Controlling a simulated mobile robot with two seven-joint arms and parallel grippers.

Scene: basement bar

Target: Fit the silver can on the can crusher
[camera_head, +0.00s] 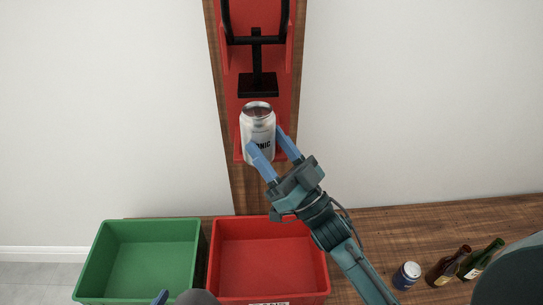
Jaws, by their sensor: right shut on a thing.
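The silver can (256,122) is upright in front of the red can crusher (285,103) on the wall, low in its frame and under the black press plate (258,86). My right gripper (268,146) reaches up from the lower right. Its blue fingers are shut around the can's lower part. Whether the can's base touches the crusher's bottom ledge is hard to tell.
A green bin (188,238) and a red bin (319,249) stand side by side below the crusher. A blue and white can (406,276), a brown bottle (447,267) and a green bottle (481,260) stand on the wooden surface (400,228) at right.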

